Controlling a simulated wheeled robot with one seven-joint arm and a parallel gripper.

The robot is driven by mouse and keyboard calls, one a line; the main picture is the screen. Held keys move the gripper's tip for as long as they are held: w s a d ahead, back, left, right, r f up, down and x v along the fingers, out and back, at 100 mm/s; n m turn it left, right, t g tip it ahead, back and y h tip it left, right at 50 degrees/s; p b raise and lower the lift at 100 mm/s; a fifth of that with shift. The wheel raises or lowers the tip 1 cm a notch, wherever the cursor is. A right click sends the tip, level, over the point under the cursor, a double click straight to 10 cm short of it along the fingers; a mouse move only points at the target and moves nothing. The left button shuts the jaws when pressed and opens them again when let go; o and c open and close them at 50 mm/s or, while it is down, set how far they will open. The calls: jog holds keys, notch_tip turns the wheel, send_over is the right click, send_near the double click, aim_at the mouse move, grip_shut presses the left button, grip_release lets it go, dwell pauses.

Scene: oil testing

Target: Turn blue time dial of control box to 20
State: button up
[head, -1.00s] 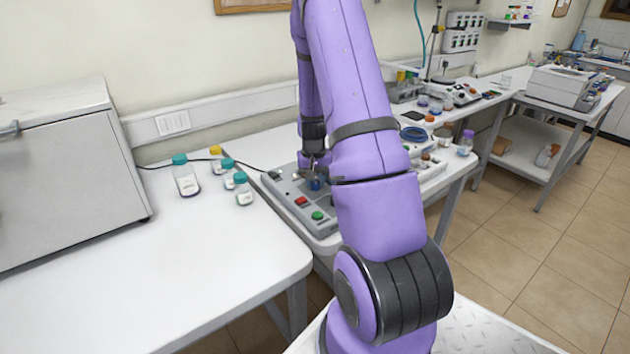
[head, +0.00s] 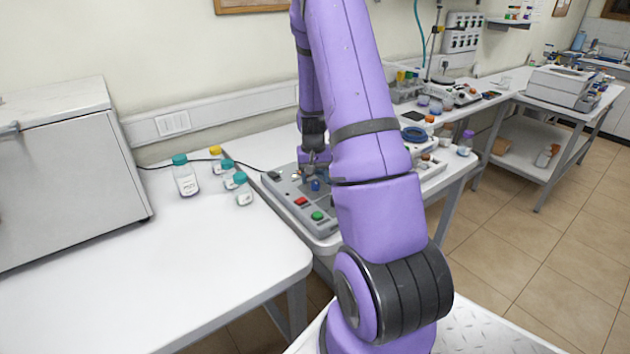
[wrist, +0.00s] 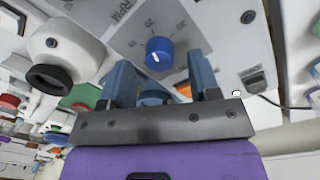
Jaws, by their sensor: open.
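The grey control box (head: 290,190) sits on the bench, with red and green buttons near its front. A blue dial (head: 315,185) stands on it, just in front of my gripper (head: 311,165), which is above the box. In the wrist view a blue dial (wrist: 158,55) with a white pointer mark sits beyond my two blue fingertips, apart from them. Printed numbers and the letters RPM show near it. The pointer's exact reading is too small to tell. A second blue knob (wrist: 153,95) shows between the fingers, partly hidden by my gripper (wrist: 160,72). The fingers are apart and hold nothing.
Several capped bottles (head: 187,178) stand left of the box, with a black cable behind them. A white cabinet (head: 70,170) stands at far left. Trays and small instruments lie to the right. The front of the left table is clear.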

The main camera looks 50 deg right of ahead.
aim_at(312, 182)
notch_tip(312, 182, up, 9)
jog(key=shift+a, duration=0.15)
jog(key=shift+w+r, duration=0.1)
dwell(0.6)
jog(key=s+a+r+n+t, duration=0.3)
jog(key=a+r+n, duration=0.1)
jog(key=a+r, duration=1.25)
jog(key=s+a+r+n+t, duration=0.1)
jog(key=s+a+r+n, duration=0.1)
jog(key=s+a, duration=0.5)
jog(key=s+a+r+n+t, duration=0.1)
jog(key=s+a+r+n, duration=0.2)
jog(key=s+a, duration=0.4)
jog(key=shift+s+r, duration=0.8)
jog(key=shift+s, duration=0.25)
